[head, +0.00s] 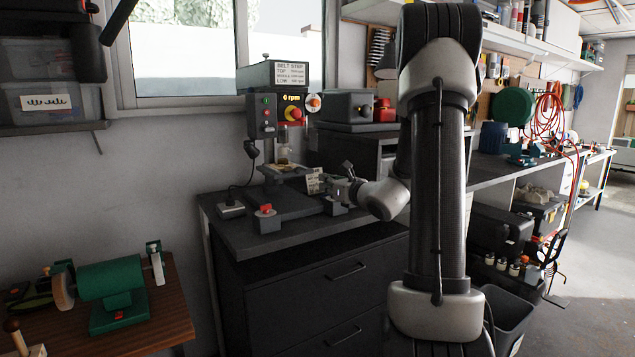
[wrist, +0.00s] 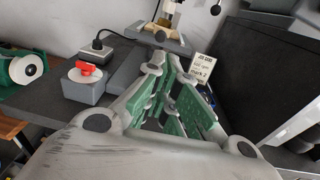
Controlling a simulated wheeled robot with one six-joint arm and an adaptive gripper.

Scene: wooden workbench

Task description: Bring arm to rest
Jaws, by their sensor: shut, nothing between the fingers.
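My arm stands upright in front of the head camera, and its forearm reaches left toward the drill press (head: 262,112). My gripper (head: 340,183) is small in the head view, just above the dark bench cabinet and beside a job card (head: 313,182). In the wrist view my gripper (wrist: 168,70) has green finger pads. It is shut and empty, and points toward the press table (wrist: 158,38) with the job card (wrist: 200,68) to its right. Part of the gripper is hidden behind its wrist link in the head view.
A green bench grinder (head: 112,282) is on a wooden table at lower left. Dark cases (head: 345,106) stand behind the arm. Floor at far right is clear.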

